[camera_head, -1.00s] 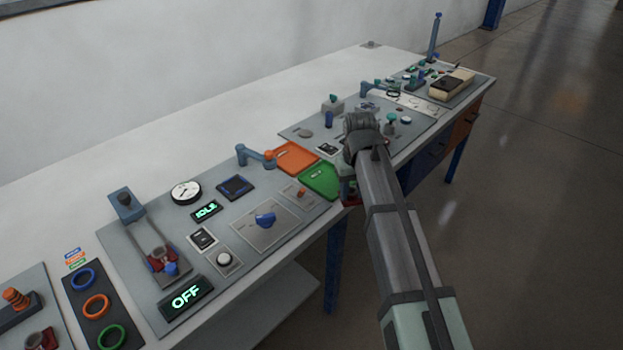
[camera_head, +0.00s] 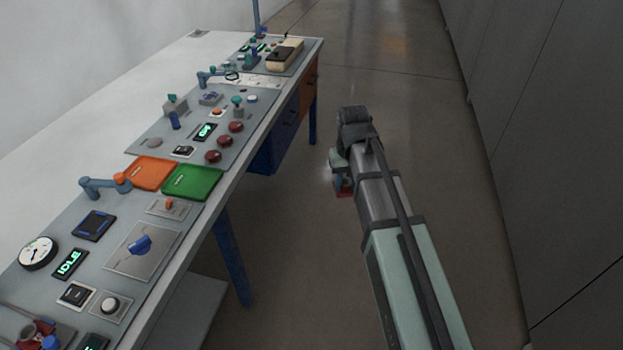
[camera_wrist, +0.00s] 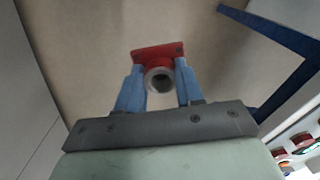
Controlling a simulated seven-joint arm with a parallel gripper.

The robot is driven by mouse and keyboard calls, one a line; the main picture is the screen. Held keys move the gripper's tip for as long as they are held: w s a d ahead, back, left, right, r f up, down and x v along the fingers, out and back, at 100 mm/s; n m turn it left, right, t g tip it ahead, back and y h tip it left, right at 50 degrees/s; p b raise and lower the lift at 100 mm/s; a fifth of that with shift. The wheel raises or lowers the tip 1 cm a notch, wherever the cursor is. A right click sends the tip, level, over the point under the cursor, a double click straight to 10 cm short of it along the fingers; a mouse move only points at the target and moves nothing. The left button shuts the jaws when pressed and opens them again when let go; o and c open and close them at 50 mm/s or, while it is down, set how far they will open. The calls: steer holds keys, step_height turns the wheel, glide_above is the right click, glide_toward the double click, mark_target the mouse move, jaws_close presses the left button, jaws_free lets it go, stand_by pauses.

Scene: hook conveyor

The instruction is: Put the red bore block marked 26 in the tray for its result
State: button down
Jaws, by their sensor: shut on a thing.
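The red bore block (camera_wrist: 158,52) is held between the two blue fingers of my gripper (camera_wrist: 160,84) in the wrist view. A round metal bore shows at its middle; the number 26 cannot be read. An orange tray (camera_head: 150,173) and a green tray (camera_head: 192,183) lie side by side on the bench, to the left of my gripper. Both look empty.
Tall dark cabinets (camera_head: 540,120) stand at the right. The floor between is clear.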

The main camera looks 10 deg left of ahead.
steer(key=w+d+m, duration=0.2)
steer(key=d+m, duration=0.1)
steer(key=d, duration=1.2)
steer(key=a+n, duration=0.1)
steer(key=a, duration=0.5)
steer(key=a+n, duration=0.1)
steer(key=a, duration=0.5)
steer(key=a+n, duration=0.1)
steer(key=a, duration=0.5)
steer(key=shift+n, duration=0.4)
steer(key=s+a+r+n, duration=0.1)
steer(key=s+a+n, duration=0.1)
steer(key=a+n, duration=0.7)
steer(key=s+a+r+n, duration=0.1)
steer(key=a+n, duration=0.8)
steer(key=a, duration=1)
steer(key=s+a+r+n, duration=0.1)
steer(key=s+a+n, duration=0.2)
steer(key=a+n, duration=0.6)
steer(key=a, duration=0.5)
steer(key=shift+s+a+r, duration=0.15)
steer(key=shift+a+r, duration=0.1)
steer(key=shift+r, duration=0.1)
steer(key=shift+f, duration=0.1)
